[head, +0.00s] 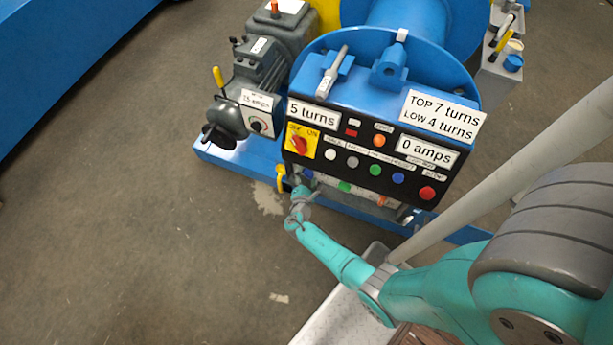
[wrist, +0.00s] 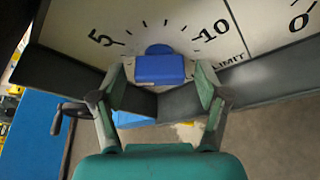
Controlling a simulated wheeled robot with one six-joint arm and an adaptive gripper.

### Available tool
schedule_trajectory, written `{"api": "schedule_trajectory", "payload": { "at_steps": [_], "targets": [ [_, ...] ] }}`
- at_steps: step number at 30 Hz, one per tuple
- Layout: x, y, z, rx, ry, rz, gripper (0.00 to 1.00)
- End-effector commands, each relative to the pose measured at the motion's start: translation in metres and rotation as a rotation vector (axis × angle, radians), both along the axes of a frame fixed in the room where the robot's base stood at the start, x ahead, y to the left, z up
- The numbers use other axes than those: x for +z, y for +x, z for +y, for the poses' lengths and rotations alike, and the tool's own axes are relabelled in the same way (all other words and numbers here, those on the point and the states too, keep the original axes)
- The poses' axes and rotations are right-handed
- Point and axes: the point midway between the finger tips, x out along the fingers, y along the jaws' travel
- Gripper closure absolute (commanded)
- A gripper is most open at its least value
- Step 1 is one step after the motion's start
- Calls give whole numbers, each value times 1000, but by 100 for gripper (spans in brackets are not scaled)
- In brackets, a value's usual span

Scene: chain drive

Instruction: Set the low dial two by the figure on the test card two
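In the wrist view a blue knob (wrist: 160,70) stands in front of a pale dial face (wrist: 85,22) marked 5 and 10, with the word LIMIT at its right. The knob hides part of the scale, and I cannot read its setting or tell which dial it is. My gripper (wrist: 160,66) is open, one finger on each side of the knob, with small gaps showing. In the head view my gripper (head: 298,192) is at the left end of the low strip under the control panel. A white sign (head: 441,115) reads TOP 7 turns, LOW 4 turns. No card marked two is legible.
The black control panel (head: 372,168) above my gripper carries a red switch, several buttons and signs reading 5 turns (head: 313,113) and 0 amps (head: 426,151). A grey motor (head: 262,72) stands left. Another dial face (wrist: 290,20) is at the right. The floor at left is clear.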

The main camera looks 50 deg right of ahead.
Motion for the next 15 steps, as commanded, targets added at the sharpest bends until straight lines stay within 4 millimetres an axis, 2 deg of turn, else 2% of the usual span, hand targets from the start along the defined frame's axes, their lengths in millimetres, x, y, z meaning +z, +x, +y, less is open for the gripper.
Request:
{"api": "schedule_trajectory", "payload": {
  "at_steps": [8,15],
  "targets": [
    [1,-3,4,0,-1,1,25],
    [10,-21,31,4,1,-1,25]
  ]
}}
